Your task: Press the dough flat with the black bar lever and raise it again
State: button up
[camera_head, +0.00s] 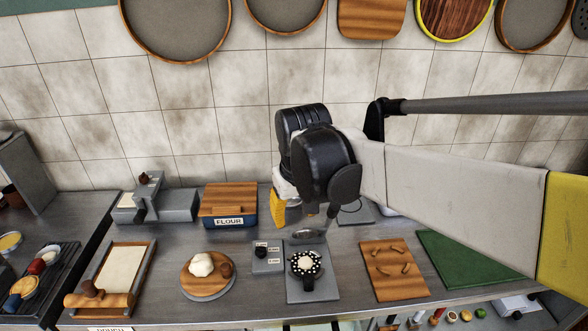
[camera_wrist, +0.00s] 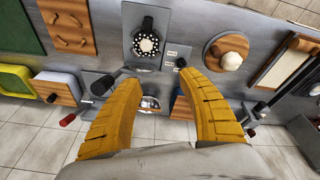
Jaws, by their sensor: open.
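My gripper (camera_head: 292,216) hangs over the middle of the counter. In the wrist view its yellow fingers (camera_wrist: 160,80) are spread with nothing between their tips. White dough (camera_head: 305,263) lies on a black dotted plate on a grey base (camera_head: 296,295). A grey device with a black lever (camera_head: 140,214) stands at the back left. I cannot tell which bar is the lever.
A small box with a black knob (camera_head: 262,252) stands left of the dotted plate. A dough ball (camera_head: 202,264) sits on a round board. A flour box (camera_head: 229,221), a wooden board (camera_head: 380,284) and a green mat (camera_head: 460,262) lie around. My arm hides the right back.

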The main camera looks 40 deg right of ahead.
jog(key=w+d+r+m+g+p, duration=0.1)
jog(key=d+r+g+p, duration=0.1)
jog(key=d+r+p, duration=0.4)
jog(key=g, duration=0.1)
send_over(333, 218)
jog(key=a, duration=0.1)
jog(key=shift+w+f+m+p, duration=0.2)
jog(key=shift+f+m+p, duration=0.15)
jog(key=shift+m+p, duration=0.1)
jog(key=shift+d+f, duration=0.15)
jog(key=shift+f, duration=0.15)
jog(key=f, duration=0.3)
jog(key=f+b, duration=0.1)
jog(key=f, duration=0.3)
jog(key=f+b, duration=0.1)
jog(key=f, duration=0.2)
jog(key=shift+s+d+f, duration=0.15)
jog(key=shift+s+d, duration=0.05)
jog(key=shift+d, duration=0.15)
grip_shut()
